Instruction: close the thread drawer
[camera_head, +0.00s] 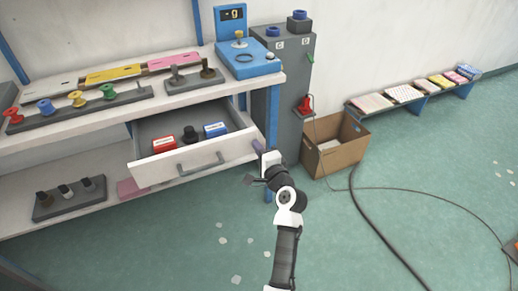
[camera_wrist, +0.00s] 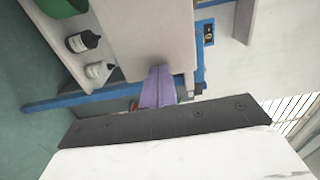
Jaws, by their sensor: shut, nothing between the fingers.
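The thread drawer (camera_head: 152,172) is open under the workbench in the head view, its pale front pulled out toward the floor. A dark bar handle (camera_head: 200,165) is on that front. Inside lie a red-and-white box (camera_head: 163,139), a black round item (camera_head: 190,133) and a blue-and-white box (camera_head: 215,130). My gripper (camera_head: 257,146) is just right of the drawer front's right end, its purple fingers shut and empty. The fingers also show in the wrist view (camera_wrist: 157,88), against a pale panel. I cannot tell whether they touch the drawer.
A blue leg (camera_head: 271,118) and grey cabinet (camera_head: 290,85) stand close right of my gripper. A cardboard box (camera_head: 335,150) and a cable are on the floor. The floor in front is mostly clear.

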